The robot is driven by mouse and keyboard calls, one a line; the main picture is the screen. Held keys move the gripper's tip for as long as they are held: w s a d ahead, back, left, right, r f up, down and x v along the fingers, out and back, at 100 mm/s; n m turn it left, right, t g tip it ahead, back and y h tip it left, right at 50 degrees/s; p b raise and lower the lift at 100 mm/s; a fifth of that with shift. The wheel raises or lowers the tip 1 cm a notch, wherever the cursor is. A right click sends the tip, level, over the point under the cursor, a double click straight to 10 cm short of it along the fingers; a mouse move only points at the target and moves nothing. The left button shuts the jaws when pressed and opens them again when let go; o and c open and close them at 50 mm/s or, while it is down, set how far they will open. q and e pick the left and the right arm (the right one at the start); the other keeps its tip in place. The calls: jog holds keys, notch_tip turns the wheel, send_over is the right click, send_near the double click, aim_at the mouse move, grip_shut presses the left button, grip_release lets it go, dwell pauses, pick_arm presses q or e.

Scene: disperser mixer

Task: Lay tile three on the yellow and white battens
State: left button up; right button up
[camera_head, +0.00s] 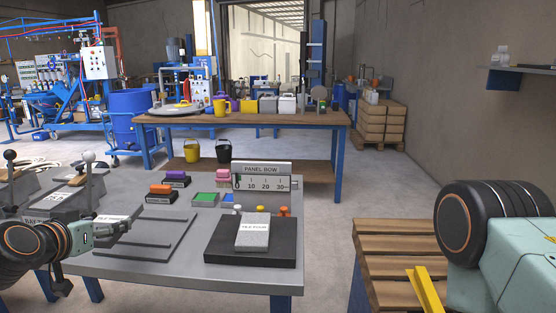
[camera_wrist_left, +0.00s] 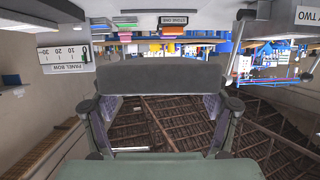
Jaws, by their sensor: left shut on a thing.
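My left gripper (camera_head: 112,229) is at the left of the grey bench and shut on a grey tile (camera_head: 110,219) with a white label too small to read. In the left wrist view the tile (camera_wrist_left: 160,79) shows as a dark grey slab across the jaws (camera_wrist_left: 160,105). At the right of the bench, a tile labelled TILE FOUR (camera_head: 253,231) lies tilted on a black block (camera_head: 225,251). White (camera_head: 238,209), yellow (camera_head: 260,209) and orange (camera_head: 284,211) knob-like ends show at its far edge; any battens beneath are hidden. My right gripper is out of view.
A dark flat plate (camera_head: 160,247) with raised strips lies between the gripper and the block. Behind stand the PANEL BOW scale board (camera_head: 262,176) and small coloured blocks (camera_head: 175,178). Levers with black and white knobs (camera_head: 88,157) rise at the left.

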pick_arm(q)
jog(key=shift+s+a, duration=0.2)
jog(key=shift+s, duration=0.2)
jog(key=d+m+h, duration=0.1)
jog(key=d, duration=0.1)
jog(key=d+m+h, duration=0.1)
jog(key=d+h, duration=0.1)
jog(key=d, duration=0.1)
jog(key=shift+s+d+r+m+g, duration=0.2)
jog(key=shift+m+g, duration=0.1)
jog(key=s+d+f+m+g+h, duration=0.5)
jog(key=s+d+f+m+h, duration=0.3)
jog(key=s, duration=0.7)
jog(key=d+f, duration=0.2)
jog(key=d, duration=0.2)
jog(key=shift+s+d+f, duration=0.15)
jog(key=shift+d+f, duration=0.05)
jog(key=shift+d, duration=0.2)
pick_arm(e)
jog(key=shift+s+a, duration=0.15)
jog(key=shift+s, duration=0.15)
